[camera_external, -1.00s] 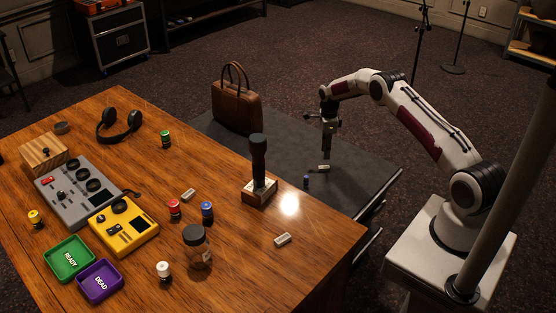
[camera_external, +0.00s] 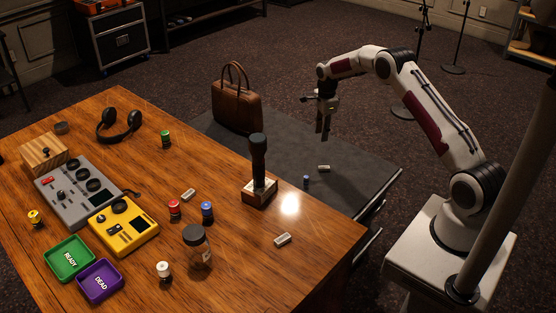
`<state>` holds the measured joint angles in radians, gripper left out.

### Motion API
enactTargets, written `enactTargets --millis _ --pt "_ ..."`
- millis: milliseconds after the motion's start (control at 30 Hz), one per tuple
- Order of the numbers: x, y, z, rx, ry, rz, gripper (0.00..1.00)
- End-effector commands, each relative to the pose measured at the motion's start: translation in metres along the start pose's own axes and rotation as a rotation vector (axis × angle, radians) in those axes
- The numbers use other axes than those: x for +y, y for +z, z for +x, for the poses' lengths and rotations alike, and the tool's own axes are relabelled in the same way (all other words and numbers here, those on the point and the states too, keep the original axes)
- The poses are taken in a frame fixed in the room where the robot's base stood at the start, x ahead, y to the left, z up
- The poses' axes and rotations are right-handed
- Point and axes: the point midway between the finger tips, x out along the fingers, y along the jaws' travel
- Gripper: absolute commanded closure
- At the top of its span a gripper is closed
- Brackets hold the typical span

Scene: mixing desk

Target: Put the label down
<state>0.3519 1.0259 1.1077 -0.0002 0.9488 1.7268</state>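A small white block, which looks like the label (camera_external: 324,168), lies flat on the dark side table. Two similar small white pieces lie on the wooden desk, one near the middle (camera_external: 188,195) and one near the front right (camera_external: 283,239). I cannot tell for sure which the task calls the label. My gripper (camera_external: 322,134) points down above the dark side table, clear of the white block and apart from it. Its fingers look close together and small, so their opening is unclear. No held object shows between them.
A microphone-like upright (camera_external: 258,160) on a wooden base, a jar (camera_external: 197,246) and green (camera_external: 70,258) and purple (camera_external: 100,281) trays are on the desk.

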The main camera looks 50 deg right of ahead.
Motion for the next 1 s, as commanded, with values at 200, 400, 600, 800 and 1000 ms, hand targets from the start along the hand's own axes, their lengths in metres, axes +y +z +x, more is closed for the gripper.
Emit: enactTargets --millis 200,400,600,800,1000 --pt "0.013 0.017 -0.06 -0.006 -0.036 -0.16 0.69" --pt "0.032 0.03 -0.11 -0.007 -0.067 -0.305 0.69" --pt "0.055 0.04 -0.155 -0.005 -0.098 -0.45 0.69" --pt "0.083 0.048 -0.197 -0.001 -0.129 -0.595 0.69" --pt "0.115 0.054 -0.235 0.007 -0.161 -0.739 0.69"
